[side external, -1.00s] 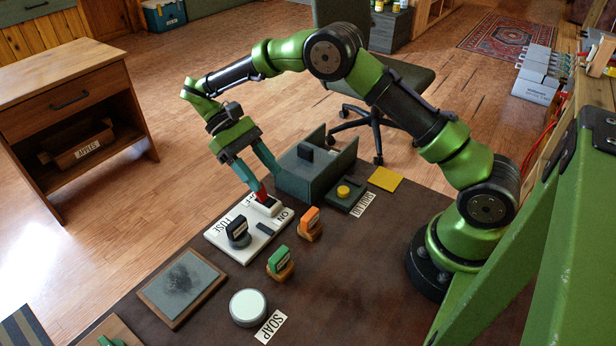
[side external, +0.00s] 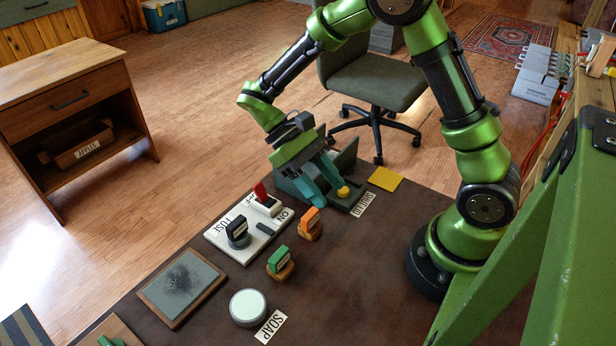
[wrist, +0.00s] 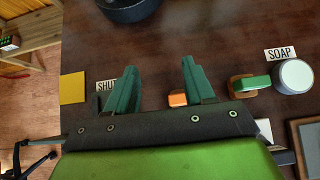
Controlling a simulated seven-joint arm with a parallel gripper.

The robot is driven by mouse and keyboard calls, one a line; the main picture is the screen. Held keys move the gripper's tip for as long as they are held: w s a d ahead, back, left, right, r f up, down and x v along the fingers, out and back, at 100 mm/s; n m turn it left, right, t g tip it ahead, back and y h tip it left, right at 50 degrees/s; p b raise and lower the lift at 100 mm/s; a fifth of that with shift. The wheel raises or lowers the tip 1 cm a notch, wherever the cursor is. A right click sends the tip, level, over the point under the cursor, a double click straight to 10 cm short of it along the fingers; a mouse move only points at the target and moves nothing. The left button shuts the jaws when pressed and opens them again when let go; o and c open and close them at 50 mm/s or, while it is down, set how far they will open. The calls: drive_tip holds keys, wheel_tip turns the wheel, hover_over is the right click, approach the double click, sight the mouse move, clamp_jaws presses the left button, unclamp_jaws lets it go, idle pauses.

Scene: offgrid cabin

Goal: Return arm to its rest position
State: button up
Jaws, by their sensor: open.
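My gripper (side external: 328,198) is open and empty, with teal fingers pointing down above the table, in front of the grey-green open box (side external: 345,160).
A yellow button (side external: 343,192) and a yellow square (side external: 386,178) are near my gripper. Orange (side external: 310,222) and green (side external: 279,262) handled stamps, a grey framed pad (side external: 182,287) and a round white-topped tin (side external: 248,307) stand nearer the front. An office chair (side external: 375,85) is behind the table.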

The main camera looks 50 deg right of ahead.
idle(0.3)
wheel_tip(320, 180, up, 15)
drive_tip(key=s+d+m+t+y, duration=0.2)
drive_tip(key=m+t, duration=0.2)
drive_tip(key=t, duration=1.3)
drive_tip(key=shift+s+d, duration=0.2)
drive_tip(key=shift+s, duration=0.1)
